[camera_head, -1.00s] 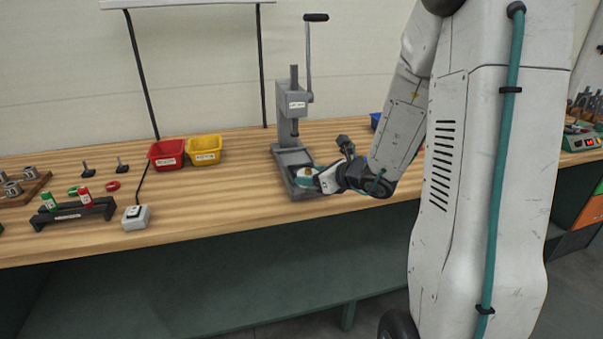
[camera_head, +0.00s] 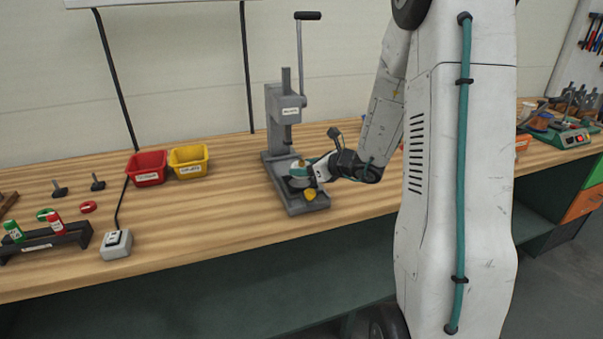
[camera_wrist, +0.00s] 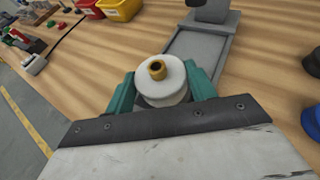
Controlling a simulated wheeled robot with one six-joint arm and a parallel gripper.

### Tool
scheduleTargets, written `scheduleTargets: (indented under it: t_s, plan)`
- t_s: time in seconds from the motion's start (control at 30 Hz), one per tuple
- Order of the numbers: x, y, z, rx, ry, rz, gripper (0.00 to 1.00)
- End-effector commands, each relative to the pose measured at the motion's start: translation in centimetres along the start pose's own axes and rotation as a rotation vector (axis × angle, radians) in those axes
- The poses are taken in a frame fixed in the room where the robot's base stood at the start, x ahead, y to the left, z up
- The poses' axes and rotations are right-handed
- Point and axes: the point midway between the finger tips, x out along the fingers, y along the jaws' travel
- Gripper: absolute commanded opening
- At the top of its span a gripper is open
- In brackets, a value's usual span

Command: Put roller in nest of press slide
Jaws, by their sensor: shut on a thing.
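The roller (camera_wrist: 158,82) is white with a brass-coloured bore piece, and is upright between the teal fingers of my gripper (camera_wrist: 161,88) in the wrist view. In the head view the roller (camera_head: 299,170) and my gripper (camera_head: 305,174) are over the base of the grey press (camera_head: 287,103). The press slide and its nest cannot be made out clearly; my gripper and the roller cover part of the base channel. A small yellow piece (camera_head: 310,194) shows at the front of the base, just below my gripper. I cannot tell whether the roller touches the press.
A red bin (camera_head: 148,170) and a yellow bin (camera_head: 189,162) stand left of the press. A grey switch box (camera_head: 116,245) and a dark rack (camera_head: 45,241) are further left. The press lever (camera_head: 301,58) rises above. The bench between the bins and press is clear.

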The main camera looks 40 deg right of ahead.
Motion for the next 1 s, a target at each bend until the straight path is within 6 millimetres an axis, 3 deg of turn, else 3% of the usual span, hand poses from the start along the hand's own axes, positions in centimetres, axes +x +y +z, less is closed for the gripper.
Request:
scheduleTargets:
  t_s: [0.13,0.37,1.0]
  plan:
    - [0.6,-0.4,0.2,-0.004,-0.003,0.004,0.14]
    - [1.9,-0.2,-3.0,-0.001,-0.001,0.005,0.14]
    - [2.1,-0.4,-4.4,0.001,0.004,0.001,0.14]
